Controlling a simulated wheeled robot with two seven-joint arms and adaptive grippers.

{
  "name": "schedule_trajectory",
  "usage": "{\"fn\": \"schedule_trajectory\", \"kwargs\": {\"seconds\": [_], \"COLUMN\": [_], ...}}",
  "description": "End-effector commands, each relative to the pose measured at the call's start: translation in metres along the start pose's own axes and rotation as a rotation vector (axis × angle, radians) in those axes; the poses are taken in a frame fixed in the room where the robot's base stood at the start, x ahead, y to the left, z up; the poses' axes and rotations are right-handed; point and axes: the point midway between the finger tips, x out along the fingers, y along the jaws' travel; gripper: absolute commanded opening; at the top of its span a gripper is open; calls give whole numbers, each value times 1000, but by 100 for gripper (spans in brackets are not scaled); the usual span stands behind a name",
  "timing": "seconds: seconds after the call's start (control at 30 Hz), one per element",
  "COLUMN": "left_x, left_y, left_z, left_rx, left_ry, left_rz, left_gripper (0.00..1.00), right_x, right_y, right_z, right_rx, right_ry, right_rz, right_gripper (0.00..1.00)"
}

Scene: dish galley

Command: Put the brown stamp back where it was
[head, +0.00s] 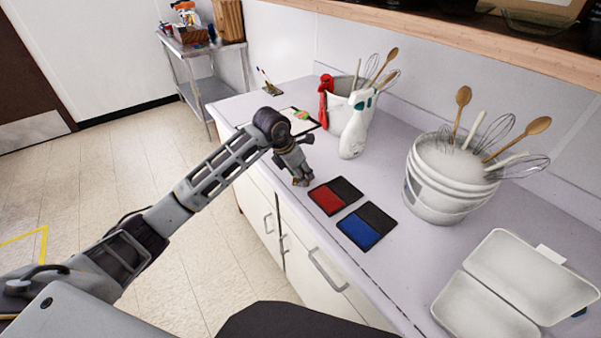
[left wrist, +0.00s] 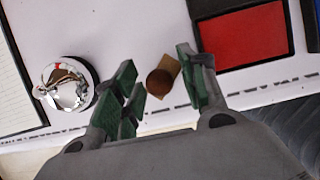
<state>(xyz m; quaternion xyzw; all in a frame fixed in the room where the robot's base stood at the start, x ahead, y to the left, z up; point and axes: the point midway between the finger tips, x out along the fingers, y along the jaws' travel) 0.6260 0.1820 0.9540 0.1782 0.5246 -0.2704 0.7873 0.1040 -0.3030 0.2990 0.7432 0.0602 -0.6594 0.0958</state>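The brown stamp (left wrist: 160,82) shows in the left wrist view as a round brown knob on a tan block. It is on the light counter, between the two fingers of my left gripper (left wrist: 163,88). The fingers are apart, with the stamp seen in the gap, and no firm grip shows. In the head view my left gripper (head: 301,182) points down at the counter's front edge, left of the red ink pad (head: 327,201), and the stamp is hidden there. The red pad also shows in the left wrist view (left wrist: 243,36). My right gripper is out of view.
A blue ink pad (head: 360,233) lies beside the red one. A shiny silver bell-like object (left wrist: 68,84) stands close left of my fingers. A spray bottle (head: 356,128), white utensil buckets (head: 432,190) and an open white box (head: 530,275) stand farther along the counter (head: 395,265).

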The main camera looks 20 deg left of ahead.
Motion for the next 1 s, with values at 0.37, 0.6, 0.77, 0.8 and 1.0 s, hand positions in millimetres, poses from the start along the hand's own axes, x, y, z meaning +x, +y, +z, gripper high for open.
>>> {"fn": "schedule_trajectory", "kwargs": {"seconds": [0.37,0.6,0.77,0.8,1.0], "left_x": [-2,-23,-45,-51,-82], "left_y": [0,1,1,1,1], "left_z": [1,2,2,2,2], "left_rx": [0,0,0,0,0], "left_ry": [0,-3,-2,-2,-3], "left_rz": [0,2,3,3,3], "left_gripper": [42,42,42,42,42], "right_x": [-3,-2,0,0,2], "right_y": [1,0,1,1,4], "right_z": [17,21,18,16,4], "right_rx": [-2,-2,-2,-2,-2], "right_ry": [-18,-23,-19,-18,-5], "right_rz": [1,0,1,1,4], "right_gripper": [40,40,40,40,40]}}
